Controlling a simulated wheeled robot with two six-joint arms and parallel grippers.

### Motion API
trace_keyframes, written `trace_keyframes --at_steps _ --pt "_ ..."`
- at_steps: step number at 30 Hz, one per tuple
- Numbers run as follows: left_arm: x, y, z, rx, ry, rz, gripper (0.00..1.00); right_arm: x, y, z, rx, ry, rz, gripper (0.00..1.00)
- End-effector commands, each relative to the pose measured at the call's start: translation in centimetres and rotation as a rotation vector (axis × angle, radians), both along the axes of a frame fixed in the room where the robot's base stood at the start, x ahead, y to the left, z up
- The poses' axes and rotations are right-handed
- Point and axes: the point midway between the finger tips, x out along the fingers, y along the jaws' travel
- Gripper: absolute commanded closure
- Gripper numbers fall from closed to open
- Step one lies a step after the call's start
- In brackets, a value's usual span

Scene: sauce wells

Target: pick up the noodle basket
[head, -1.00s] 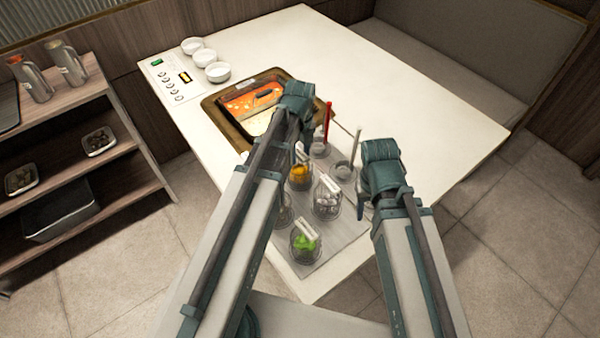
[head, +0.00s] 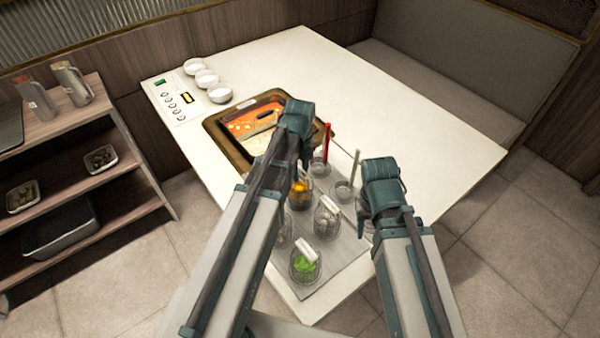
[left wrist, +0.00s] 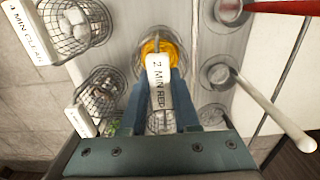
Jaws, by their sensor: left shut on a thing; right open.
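A wire basket with orange contents (left wrist: 158,48) stands ahead of my left gripper (left wrist: 162,118) in the left wrist view. My left gripper is shut on this basket's white tag-like handle (left wrist: 157,75), lettered "2 MIN RED". In the head view the orange basket (head: 301,196) is just below my left wrist, which hides part of it. I cannot tell whether the basket is clear of the tray. My right gripper (head: 365,222) is open beside the tray's right side, partly hidden by its own wrist.
Other labelled baskets stand close by: one with pale pieces (head: 327,220), one with green contents (head: 305,266). Cups with a red-handled (head: 327,143) and a grey-handled tool (head: 355,170) stand to the right. The table's right side (head: 440,130) is clear.

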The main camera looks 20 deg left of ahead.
Motion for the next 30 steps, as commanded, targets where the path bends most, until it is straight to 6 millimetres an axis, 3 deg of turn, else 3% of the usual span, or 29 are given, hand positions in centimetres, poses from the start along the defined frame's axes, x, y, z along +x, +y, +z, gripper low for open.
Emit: trace_keyframes --at_steps 15,30 --pt "0.0 0.0 8.0 -0.001 0.001 0.000 1.00 0.0 0.0 8.0 0.000 0.000 0.000 0.50" --pt "0.0 0.0 8.7 -0.001 0.001 0.000 1.00 0.0 0.0 8.7 0.000 0.000 0.001 0.50"
